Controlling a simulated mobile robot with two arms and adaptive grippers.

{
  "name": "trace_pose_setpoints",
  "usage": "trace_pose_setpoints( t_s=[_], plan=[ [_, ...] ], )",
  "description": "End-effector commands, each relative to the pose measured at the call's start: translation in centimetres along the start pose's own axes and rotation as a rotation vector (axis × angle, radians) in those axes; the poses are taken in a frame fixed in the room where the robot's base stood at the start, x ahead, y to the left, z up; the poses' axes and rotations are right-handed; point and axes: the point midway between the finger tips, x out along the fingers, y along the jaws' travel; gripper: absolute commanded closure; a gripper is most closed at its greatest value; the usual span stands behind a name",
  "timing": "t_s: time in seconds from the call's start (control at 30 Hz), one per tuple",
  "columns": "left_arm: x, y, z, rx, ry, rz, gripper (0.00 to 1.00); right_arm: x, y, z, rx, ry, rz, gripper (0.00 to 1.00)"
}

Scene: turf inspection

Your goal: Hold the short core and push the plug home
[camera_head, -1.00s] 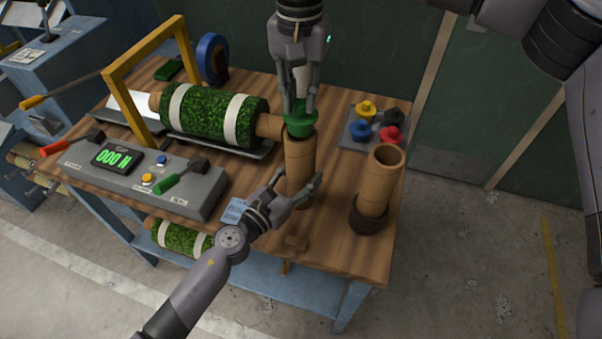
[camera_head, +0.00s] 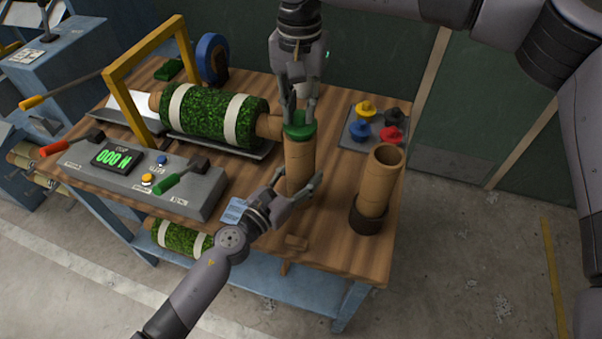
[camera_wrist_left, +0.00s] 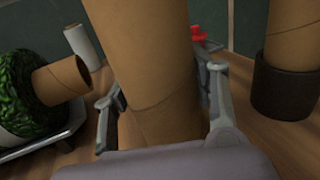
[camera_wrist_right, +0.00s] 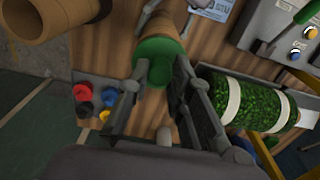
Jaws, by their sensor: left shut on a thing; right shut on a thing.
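The short core (camera_head: 299,165) is a brown cardboard tube standing upright near the table's front. My left gripper (camera_head: 296,195) is shut around its lower part; in the left wrist view the core (camera_wrist_left: 150,60) stands between the two fingers. The green plug (camera_head: 299,130) sits at the core's top end, its flange at or close to the rim; whether a gap is left cannot be told. My right gripper (camera_head: 299,108) comes from above and is shut on the plug's upper part. In the right wrist view the plug (camera_wrist_right: 158,58) shows between the fingers, against the core's end.
A taller core (camera_head: 382,175) stands in a dark cup (camera_head: 369,219) to the right. A tray (camera_head: 350,139) of yellow, blue, red and black plugs lies behind it. A turf roll (camera_head: 213,114) and a grey control panel (camera_head: 205,196) reading 000 N are left.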

Motion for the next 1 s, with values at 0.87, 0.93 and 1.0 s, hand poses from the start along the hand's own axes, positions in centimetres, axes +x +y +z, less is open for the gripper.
trace_pose_setpoints(
  t_s=[0.87, 0.93, 1.0],
  plan=[
    [0.0, 0.0, 0.1, 0.001, -0.002, -0.001, 0.83, 1.6, 0.1, 0.0, 0.001, -0.002, 0.003, 1.00],
    [0.0, 0.0, 0.1, 0.001, -0.002, -0.001, 0.83, 1.6, 0.1, 0.0, 0.001, -0.002, 0.003, 1.00],
    [0.0, 0.0, 0.1, 0.002, -0.002, -0.001, 0.83, 1.6, 0.1, 0.0, 0.001, -0.002, 0.003, 1.00]
  ],
)
